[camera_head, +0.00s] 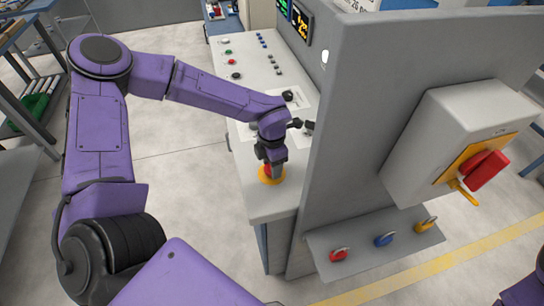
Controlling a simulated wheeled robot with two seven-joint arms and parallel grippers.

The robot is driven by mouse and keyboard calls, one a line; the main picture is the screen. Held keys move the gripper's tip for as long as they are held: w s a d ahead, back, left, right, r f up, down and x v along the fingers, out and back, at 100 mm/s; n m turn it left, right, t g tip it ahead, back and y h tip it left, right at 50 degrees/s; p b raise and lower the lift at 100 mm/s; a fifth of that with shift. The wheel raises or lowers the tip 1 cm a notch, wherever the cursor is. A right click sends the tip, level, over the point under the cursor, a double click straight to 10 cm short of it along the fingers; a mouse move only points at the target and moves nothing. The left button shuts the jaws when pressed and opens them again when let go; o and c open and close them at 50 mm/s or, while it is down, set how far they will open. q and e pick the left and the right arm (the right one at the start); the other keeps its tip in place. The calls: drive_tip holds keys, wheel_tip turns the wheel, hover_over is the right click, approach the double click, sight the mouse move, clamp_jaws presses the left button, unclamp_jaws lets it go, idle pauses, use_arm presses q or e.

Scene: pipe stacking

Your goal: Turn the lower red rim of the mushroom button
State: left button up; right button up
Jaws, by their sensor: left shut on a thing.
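The mushroom button (267,170) is red and sits on a round yellow base (271,180) near the front end of the grey console top (274,203). My left gripper (272,170) points down over it and is shut on its red part. The fingers and wrist cover most of the button, so only a bit of red shows at their left side. I cannot tell the upper cap from the lower rim. A purple part of my right arm shows at the lower right edge, but the right gripper is out of view.
A grey upright panel (352,150) stands close to the right of the console. It carries a box with a red switch (487,171) and a shelf (375,242) with red, blue and yellow padlocks. Small buttons line the console's far part.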

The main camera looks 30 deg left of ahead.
use_arm(q)
drive_tip(key=o, duration=1)
drive_tip(key=shift+o, duration=0.2)
wheel_tip(320, 180, up, 10)
drive_tip(key=b, duration=0.1)
drive_tip(key=shift+r+b, duration=0.25)
drive_tip(key=shift+b, duration=0.15)
drive_tip(key=shift+f, duration=0.1)
